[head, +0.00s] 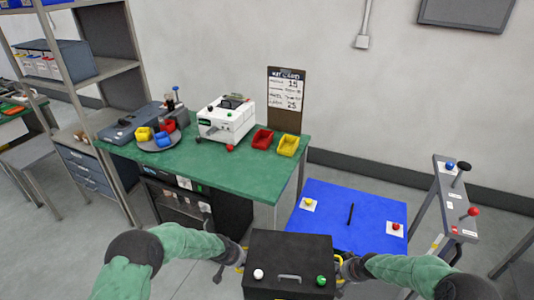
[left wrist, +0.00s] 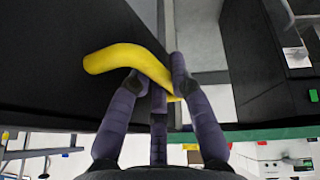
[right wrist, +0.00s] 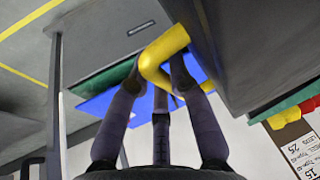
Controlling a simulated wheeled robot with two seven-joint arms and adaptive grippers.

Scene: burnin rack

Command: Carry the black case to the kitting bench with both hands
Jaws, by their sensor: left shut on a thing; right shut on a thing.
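The black case (head: 288,245) is low in the centre of the head view, level and close in front of me. Its top has a grey handle, a white knob and a green knob. My left gripper (head: 241,262) is shut on a yellow side handle (left wrist: 125,57), and my right gripper (head: 340,266) is shut on the other yellow handle (right wrist: 163,50). A green-topped bench (head: 240,165) stands ahead to the left, with a lettered board (head: 286,100) at its back; I take it for the kitting bench. What is under the case is hidden.
A blue surface (head: 335,215) with two knobs and a black bar lies just beyond the case. A grey post stand (head: 455,200) is right of it. The bench holds a white device (head: 226,120), red (head: 262,139) and yellow bins (head: 288,146); its front right corner looks clear.

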